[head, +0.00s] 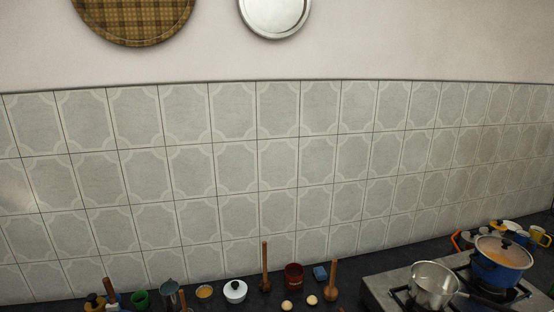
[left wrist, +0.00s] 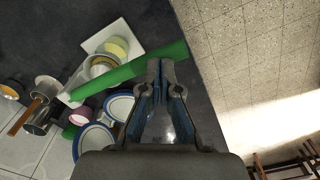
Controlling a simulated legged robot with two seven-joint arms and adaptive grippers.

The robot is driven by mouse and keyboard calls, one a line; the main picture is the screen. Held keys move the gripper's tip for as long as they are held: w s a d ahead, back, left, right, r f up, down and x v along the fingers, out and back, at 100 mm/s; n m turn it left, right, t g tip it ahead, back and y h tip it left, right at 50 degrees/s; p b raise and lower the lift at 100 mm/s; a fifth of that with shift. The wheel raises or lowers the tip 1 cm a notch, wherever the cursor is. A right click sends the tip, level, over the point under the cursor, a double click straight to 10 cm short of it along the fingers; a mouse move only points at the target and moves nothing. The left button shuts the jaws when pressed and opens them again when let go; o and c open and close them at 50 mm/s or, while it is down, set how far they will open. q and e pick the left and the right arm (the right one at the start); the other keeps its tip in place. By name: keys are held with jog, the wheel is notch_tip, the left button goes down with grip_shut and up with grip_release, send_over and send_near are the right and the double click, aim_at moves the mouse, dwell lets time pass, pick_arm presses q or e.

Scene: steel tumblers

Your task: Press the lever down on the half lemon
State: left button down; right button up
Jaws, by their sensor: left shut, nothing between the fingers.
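In the left wrist view a long green bar (left wrist: 120,76), which looks like the lever, runs slantwise across a white board (left wrist: 128,34). A pale yellow round piece (left wrist: 117,46), possibly the half lemon, sits on the board beside the bar. A ring-like cup (left wrist: 100,66) lies partly under the bar. My left gripper (left wrist: 160,64) is shut and empty, its fingertips over the bar's right part. I cannot tell whether they touch it. The head view shows neither the lever nor my grippers. My right gripper is in neither view.
Blue-rimmed enamel pieces (left wrist: 95,140), a pink cylinder (left wrist: 80,115) and a steel tumbler (left wrist: 40,118) stand close left of my gripper. The counter edge runs to its right. In the head view, a stove (head: 385,285) with pots (head: 434,285) stands at right, below a tiled wall.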

pick_arm(q)
jog(key=shift+r+p, duration=1.6)
jog(key=shift+r, duration=1.65)
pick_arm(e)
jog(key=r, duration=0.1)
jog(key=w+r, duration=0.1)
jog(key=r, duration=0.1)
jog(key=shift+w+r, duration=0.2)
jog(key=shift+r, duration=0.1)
pick_arm(q)
jog(key=shift+f, duration=0.1)
